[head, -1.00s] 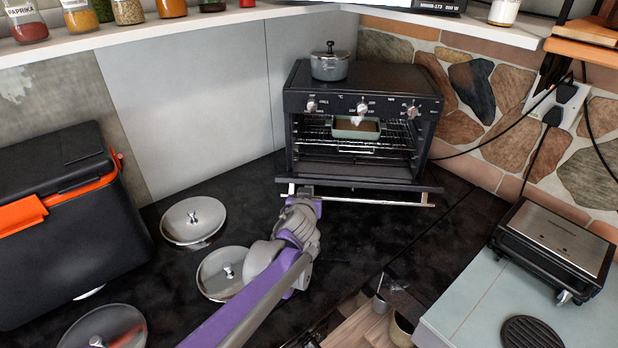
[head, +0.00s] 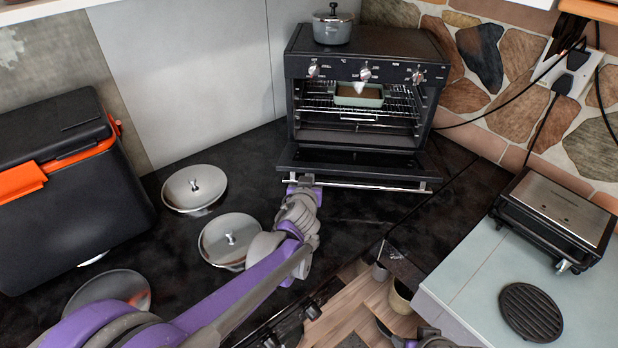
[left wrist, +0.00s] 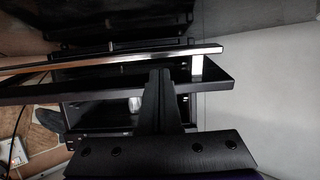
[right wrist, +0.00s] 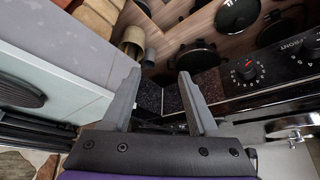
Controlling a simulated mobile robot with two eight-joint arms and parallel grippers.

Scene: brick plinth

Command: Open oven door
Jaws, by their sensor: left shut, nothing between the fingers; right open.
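The black toaster oven (head: 364,68) stands on the dark counter with its door (head: 350,160) folded down in front, so the cavity is open. The door's metal handle bar (head: 375,186) runs along its front edge. My left gripper (head: 304,181) is shut and empty, at the left end of the door beside the handle. In the left wrist view its fingers (left wrist: 160,76) overlap the door edge below the bar (left wrist: 120,60); contact is unclear. My right gripper (right wrist: 158,80) is open and empty; only part of that arm shows at the head view's bottom edge.
A green dish (head: 358,97) sits on the oven rack and a pot (head: 332,25) on top of the oven. Round lids (head: 231,238) lie on the counter at left, near a black cooler (head: 65,195). A grill (head: 556,220) stands at right.

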